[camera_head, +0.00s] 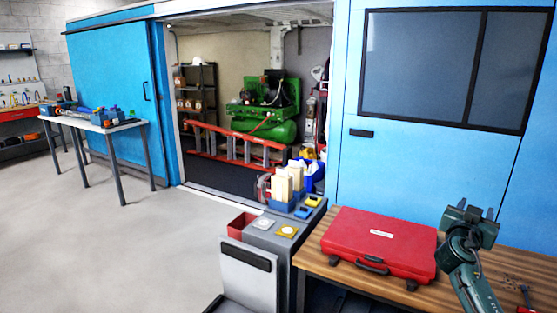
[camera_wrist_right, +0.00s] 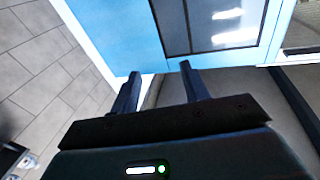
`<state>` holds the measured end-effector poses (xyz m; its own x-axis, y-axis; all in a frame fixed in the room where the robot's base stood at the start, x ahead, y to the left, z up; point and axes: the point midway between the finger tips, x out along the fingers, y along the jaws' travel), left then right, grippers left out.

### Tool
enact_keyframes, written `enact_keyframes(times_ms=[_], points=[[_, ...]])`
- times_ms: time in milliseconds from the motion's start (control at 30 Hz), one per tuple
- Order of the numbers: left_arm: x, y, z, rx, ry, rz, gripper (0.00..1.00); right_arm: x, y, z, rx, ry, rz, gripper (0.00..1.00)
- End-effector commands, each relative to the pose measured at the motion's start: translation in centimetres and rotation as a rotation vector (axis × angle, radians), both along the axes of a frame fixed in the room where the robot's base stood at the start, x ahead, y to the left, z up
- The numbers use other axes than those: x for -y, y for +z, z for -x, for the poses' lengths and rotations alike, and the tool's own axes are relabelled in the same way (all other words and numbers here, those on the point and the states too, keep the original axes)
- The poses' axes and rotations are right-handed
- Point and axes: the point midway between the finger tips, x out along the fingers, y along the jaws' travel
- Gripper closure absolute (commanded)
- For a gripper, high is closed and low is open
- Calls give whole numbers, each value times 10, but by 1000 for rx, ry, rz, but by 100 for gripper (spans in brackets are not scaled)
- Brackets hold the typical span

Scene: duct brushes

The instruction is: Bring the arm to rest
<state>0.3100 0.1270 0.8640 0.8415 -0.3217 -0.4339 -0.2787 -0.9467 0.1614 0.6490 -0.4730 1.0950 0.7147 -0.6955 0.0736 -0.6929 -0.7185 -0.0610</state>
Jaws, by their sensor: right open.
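My right gripper (camera_head: 475,211) is raised above the right end of the wooden workbench (camera_head: 375,282), to the right of the closed red case (camera_head: 381,243). Its two fingers point up and stand apart, with nothing between them. In the right wrist view the open fingers (camera_wrist_right: 159,85) show dark against the blue wall and window. My left gripper is not in view.
Small tools (camera_head: 524,293) lie at the bench's right.

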Motion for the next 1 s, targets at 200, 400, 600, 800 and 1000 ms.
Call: enact_keyframes(times_ms=[200, 400, 600, 800, 1000], points=[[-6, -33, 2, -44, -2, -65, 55, -47, -43, -29, -245, 279, 63, 55], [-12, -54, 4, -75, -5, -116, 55, -85, -48, -44, -314, 495, 178, 55], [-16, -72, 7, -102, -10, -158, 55, -114, -40, -50, -299, 637, 297, 55], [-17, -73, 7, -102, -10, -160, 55, -154, -110, -12, -370, 723, 280, 55], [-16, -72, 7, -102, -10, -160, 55, -201, -189, 54, -455, 819, 221, 55]])
